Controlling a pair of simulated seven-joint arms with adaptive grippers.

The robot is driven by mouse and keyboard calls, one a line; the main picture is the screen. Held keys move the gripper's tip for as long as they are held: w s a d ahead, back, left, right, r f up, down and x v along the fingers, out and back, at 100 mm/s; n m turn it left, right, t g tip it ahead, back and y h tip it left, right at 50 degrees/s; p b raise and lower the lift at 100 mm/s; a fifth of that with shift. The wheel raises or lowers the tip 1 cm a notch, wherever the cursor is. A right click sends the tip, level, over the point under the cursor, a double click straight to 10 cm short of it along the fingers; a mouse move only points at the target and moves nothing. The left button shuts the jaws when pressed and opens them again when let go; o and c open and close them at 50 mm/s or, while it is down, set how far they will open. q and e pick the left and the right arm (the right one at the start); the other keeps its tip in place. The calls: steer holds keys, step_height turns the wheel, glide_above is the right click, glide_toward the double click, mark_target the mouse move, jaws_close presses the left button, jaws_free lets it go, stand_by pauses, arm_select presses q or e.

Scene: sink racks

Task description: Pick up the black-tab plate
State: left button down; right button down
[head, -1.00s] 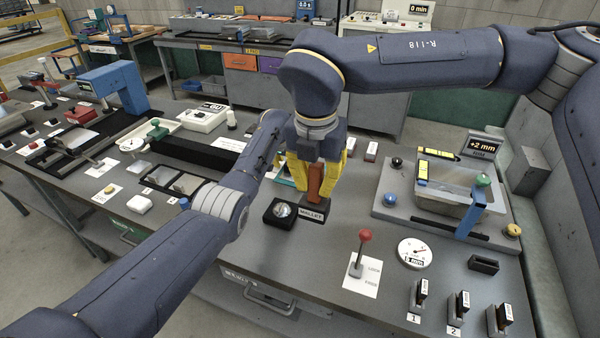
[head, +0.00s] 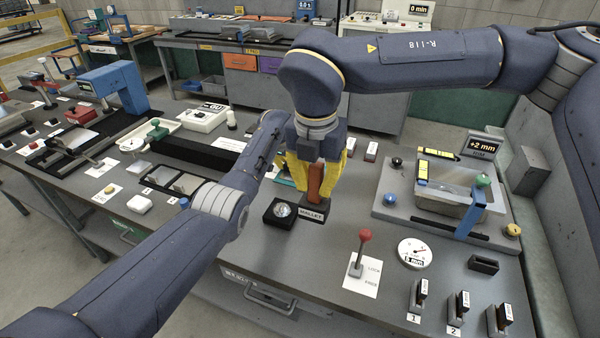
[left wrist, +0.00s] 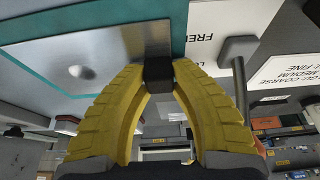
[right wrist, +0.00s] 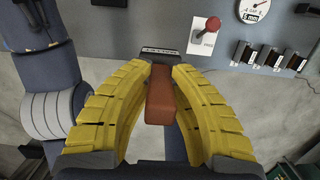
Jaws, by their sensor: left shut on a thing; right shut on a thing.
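The metal plate (left wrist: 125,45) shows in the left wrist view, with its black tab (left wrist: 159,73) at the near edge. My left gripper (left wrist: 159,84) is shut on the black tab. The plate is over a teal-edged surface (left wrist: 30,106); I cannot tell whether they touch. In the head view the plate and my left fingertips are mostly hidden behind my right gripper (head: 317,196). My right gripper is shut on the mallet's reddish-brown grip (right wrist: 160,95), which stands upright by the black MALLET label (head: 312,215).
A black block with a round glass top (head: 281,211) stands left of the mallet. A red-knobbed lever (head: 360,250) and a dial (head: 415,253) are to the right. A metal basin (head: 455,190) is at the back right.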

arm_select(q)
steer(key=shift+r, duration=0.1)
step_height(320, 180, up, 20)
stand_by(0.8)
